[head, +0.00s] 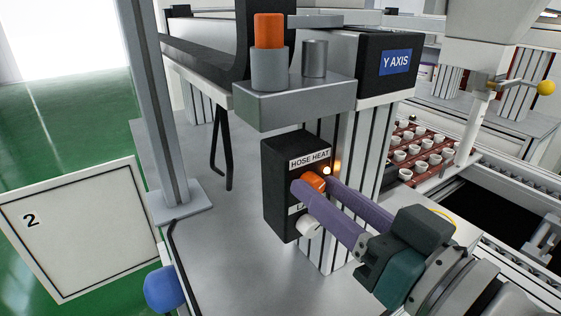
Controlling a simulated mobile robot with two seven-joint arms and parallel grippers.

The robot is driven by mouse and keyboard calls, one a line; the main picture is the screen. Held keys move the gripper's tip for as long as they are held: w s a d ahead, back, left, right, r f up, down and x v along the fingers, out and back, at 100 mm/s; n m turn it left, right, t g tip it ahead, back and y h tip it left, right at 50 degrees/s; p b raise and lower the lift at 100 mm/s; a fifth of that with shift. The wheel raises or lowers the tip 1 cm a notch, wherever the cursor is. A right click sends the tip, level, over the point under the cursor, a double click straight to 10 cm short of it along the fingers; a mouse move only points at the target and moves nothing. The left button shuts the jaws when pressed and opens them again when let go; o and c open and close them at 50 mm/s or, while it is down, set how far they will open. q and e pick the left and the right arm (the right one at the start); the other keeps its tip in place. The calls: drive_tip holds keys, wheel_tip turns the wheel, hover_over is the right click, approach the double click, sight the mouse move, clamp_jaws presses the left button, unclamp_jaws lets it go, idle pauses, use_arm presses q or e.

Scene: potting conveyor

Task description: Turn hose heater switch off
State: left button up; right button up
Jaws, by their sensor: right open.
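The hose heater switch box (283,190) is black and stands upright on a striped post, with a white label reading HOSE HEAT. An orange knob (314,181) sits below that label, and a small lamp (327,170) beside it glows orange. A white knob (309,227) sits lower on the box, by a second label that is partly hidden. My right gripper (311,187) is open, with its purple fingers reaching from the lower right to the orange knob. The fingertips lie on either side of the knob; I cannot tell whether they touch it. My left gripper is not in view.
A grey bracket (293,104) with an orange-topped cylinder (269,58) juts out above the box. A Y AXIS unit (390,65) is behind it. A grey post (160,105) and a blue ball (163,289) are at left. Small white cups (400,156) fill a red-brown tray at right.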

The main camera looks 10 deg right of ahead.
clamp_jaws()
drive_tip(key=shift+r+n, duration=0.1)
drive_tip(key=shift+n, duration=0.3)
drive_tip(key=shift+n+p, duration=0.4)
drive_tip(key=shift+n, duration=0.2)
drive_tip(key=n+p, duration=0.1)
drive_tip(key=n, duration=0.6)
drive_tip(key=shift+a, duration=0.1)
drive_tip(key=shift+n, duration=1.4)
